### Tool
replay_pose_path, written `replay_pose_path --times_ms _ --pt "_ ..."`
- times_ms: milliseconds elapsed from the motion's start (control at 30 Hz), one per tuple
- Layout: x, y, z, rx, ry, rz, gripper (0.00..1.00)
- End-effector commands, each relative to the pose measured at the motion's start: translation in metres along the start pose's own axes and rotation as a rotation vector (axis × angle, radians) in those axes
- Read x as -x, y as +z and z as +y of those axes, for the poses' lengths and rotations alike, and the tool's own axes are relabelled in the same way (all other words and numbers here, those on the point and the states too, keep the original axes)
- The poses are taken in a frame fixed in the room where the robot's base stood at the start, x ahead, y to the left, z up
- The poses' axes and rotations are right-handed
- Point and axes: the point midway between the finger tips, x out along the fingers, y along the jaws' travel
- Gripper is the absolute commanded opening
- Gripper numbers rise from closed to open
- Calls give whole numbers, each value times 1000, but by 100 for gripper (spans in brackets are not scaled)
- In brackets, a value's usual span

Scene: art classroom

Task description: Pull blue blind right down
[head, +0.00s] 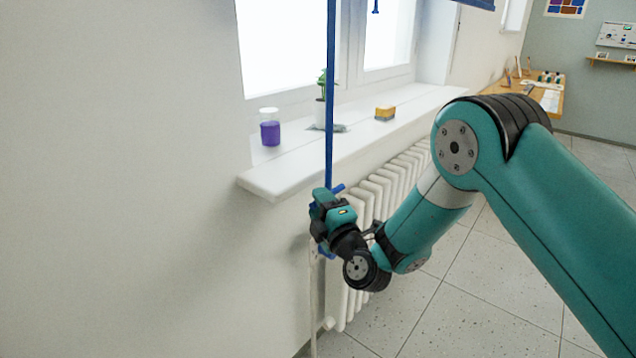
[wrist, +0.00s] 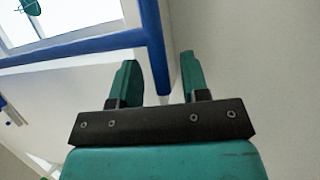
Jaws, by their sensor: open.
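The blue blind (head: 478,3) shows only as a lower edge at the top of the head view, high in front of the window. In the wrist view the gripper (wrist: 157,65) is open. The blue upright (wrist: 153,35) appears between its fingers, and a blue crossbar (wrist: 90,46) runs off to the left. Contact cannot be told.
The white sill (head: 290,165) holds a purple jar (head: 270,132), a potted plant (head: 321,110) and a yellow block (head: 385,113). A white radiator (head: 375,195) is below it. A wooden table (head: 545,98) stands at the back. The tiled floor (head: 480,290) is clear.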

Motion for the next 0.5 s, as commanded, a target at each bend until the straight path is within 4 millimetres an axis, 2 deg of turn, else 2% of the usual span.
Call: replay_pose_path --times_ms 33,500 --pt "-4 -1 6 0 -2 0 42" --pt "-11 0 -1 0 0 0 42"
